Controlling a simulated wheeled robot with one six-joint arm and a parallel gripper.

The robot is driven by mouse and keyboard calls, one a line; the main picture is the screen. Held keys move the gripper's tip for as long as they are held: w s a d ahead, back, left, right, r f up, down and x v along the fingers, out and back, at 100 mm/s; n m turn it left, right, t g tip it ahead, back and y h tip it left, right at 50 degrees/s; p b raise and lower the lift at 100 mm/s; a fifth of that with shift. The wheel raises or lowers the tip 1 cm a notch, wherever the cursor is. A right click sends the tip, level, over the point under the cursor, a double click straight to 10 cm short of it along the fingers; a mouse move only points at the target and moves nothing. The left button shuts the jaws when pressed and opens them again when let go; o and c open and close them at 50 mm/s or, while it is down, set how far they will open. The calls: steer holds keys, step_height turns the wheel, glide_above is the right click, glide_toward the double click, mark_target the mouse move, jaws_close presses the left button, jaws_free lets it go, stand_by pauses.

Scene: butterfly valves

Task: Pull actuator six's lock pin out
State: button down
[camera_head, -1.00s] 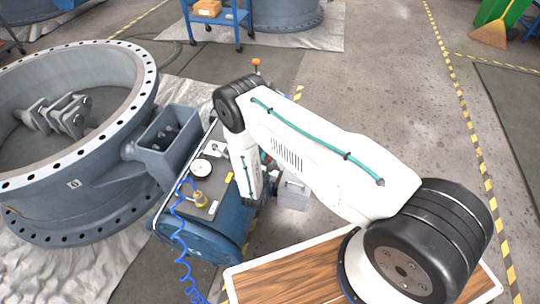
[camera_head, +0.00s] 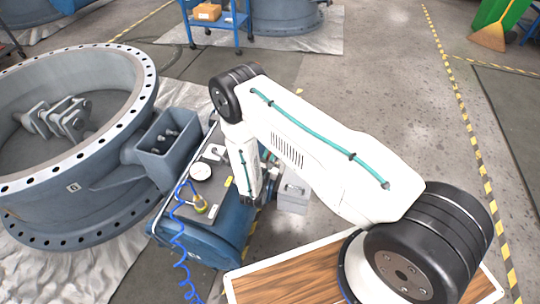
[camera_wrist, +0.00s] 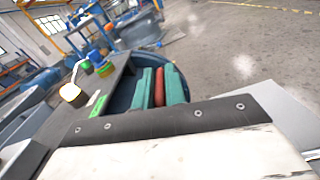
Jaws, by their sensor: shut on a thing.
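The actuator (camera_head: 210,230) is a blue cylinder with a grey top plate, beside the big flanged valve body. Its number is not readable here. In the wrist view, the teal fingers of my gripper (camera_wrist: 158,88) are shut on a red piece (camera_wrist: 159,89), which I take for the lock pin. The lower ends of the fingers and the red piece are hidden behind my wrist's dark edge, so I cannot tell how far the pin is out of its hole. In the head view my arm hides most of the gripper.
The grey valve body (camera_head: 75,150) is at left. A small grey box (camera_head: 293,196) stands right of the actuator.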

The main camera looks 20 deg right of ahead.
steer(key=shift+w+a+r, duration=0.1)
steer(key=shift+r, duration=0.05)
steer(key=c, duration=1.6)
jaws_free()
steer(key=shift+o, duration=0.6)
steer(key=v, duration=0.7)
steer(key=shift+s+a, duration=0.2)
steer(key=shift+s, duration=0.15)
